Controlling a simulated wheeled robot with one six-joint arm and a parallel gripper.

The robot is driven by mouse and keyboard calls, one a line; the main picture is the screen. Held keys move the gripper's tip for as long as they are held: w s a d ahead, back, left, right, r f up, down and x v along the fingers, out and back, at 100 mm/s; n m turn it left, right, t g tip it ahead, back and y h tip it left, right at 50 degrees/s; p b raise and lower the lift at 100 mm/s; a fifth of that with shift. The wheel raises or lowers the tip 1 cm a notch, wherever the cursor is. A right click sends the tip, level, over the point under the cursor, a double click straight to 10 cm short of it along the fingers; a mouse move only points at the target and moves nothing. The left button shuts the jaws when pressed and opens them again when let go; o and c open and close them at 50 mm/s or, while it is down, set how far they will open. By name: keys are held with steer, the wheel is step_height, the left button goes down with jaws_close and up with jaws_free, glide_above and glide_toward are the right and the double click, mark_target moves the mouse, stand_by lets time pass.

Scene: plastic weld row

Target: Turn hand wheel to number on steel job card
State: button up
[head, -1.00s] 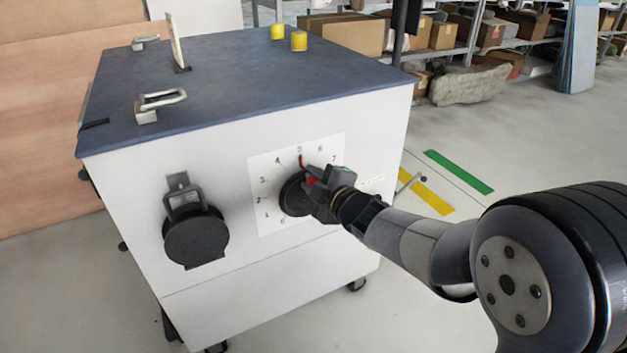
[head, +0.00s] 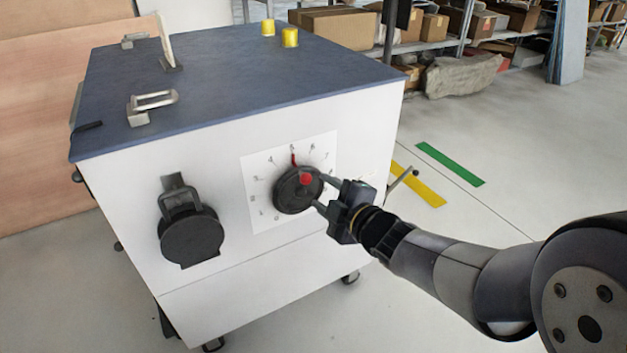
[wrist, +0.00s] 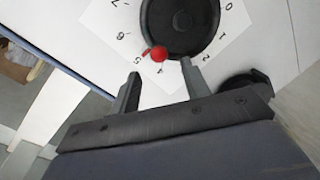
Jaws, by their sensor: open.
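The black hand wheel (head: 290,197) is on the front of a white cabinet, over a white dial plate (head: 258,170) with numbers around it. A red pointer (head: 294,159) at the wheel's upper rim stands at about 5. The wheel carries a red knob (head: 306,179); red also shows at the wheel's edge in the wrist view (wrist: 158,54). My gripper (head: 324,192) is open and empty, just right of the wheel and apart from the knob. An upright card (head: 166,42) stands on the cabinet top, nearly edge-on; no number is readable on it.
A black round fitting with a bracket (head: 192,236) projects left of the dial. A small lever (head: 402,184) sticks out at the cabinet's right. The blue top (head: 230,85) bears metal handles and two yellow cylinders (head: 290,37). Floor is free on the right.

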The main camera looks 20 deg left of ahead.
mark_target(309, 181)
steer(key=shift+v, duration=1.4)
steer(key=shift+a, duration=0.1)
steer(key=b+x, duration=0.2)
steer(key=x, duration=0.8)
steer(key=shift+w, duration=0.1)
steer(key=shift+w+a, duration=0.2)
steer(key=shift+w+r, duration=0.1)
steer(key=shift+d, duration=0.15)
